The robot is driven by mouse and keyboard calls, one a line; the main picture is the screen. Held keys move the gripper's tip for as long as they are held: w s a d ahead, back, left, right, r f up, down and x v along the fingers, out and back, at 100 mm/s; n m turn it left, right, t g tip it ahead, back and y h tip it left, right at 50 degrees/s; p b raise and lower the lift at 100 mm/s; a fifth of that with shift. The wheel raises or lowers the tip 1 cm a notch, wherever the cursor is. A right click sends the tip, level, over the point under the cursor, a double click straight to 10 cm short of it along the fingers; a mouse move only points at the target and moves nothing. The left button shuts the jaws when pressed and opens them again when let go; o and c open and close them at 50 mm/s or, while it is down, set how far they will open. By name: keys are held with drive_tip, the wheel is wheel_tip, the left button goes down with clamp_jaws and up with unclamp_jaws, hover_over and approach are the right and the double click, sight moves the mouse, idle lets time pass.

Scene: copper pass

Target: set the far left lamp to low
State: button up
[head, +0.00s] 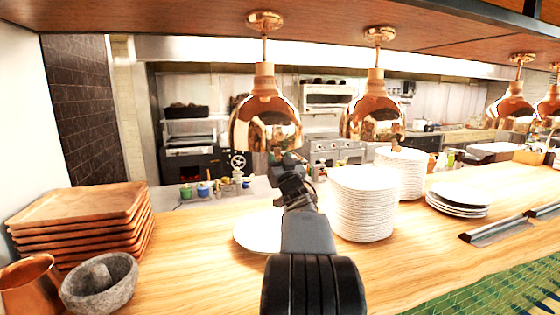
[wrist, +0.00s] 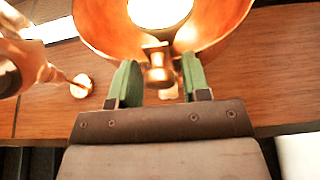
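The far left lamp (head: 265,112) is a copper dome hanging from the wooden overhead shelf. The wrist view looks up into its copper shade (wrist: 95,30), with a bright bulb (wrist: 160,10) inside. A small copper knob (wrist: 159,66) shows at the shade's near side. My gripper (wrist: 158,76) is open, with a green finger on each side of the knob and a visible gap to both. I cannot tell how deep the knob lies between them. In the head view, my gripper (head: 284,157) is just under the lamp, mostly hidden by my arm.
A second copper lamp (head: 374,112) hangs close on the right, with more lamps farther right.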

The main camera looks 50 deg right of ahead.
clamp_jaws()
wheel_tip(320, 180, down, 9)
drive_tip(key=b, duration=0.8)
drive_tip(key=shift+c, duration=0.9)
unclamp_jaws()
drive_tip(key=o, duration=0.4)
drive_tip(key=shift+r, duration=0.25)
drive_tip(key=shift+s, duration=0.15)
drive_tip(key=b+v, duration=0.3)
drive_tip(key=v, duration=1)
drive_tip(key=shift+s+a+f, duration=0.1)
drive_tip(key=shift+s+a, duration=0.1)
drive_tip(key=shift+s, duration=0.1)
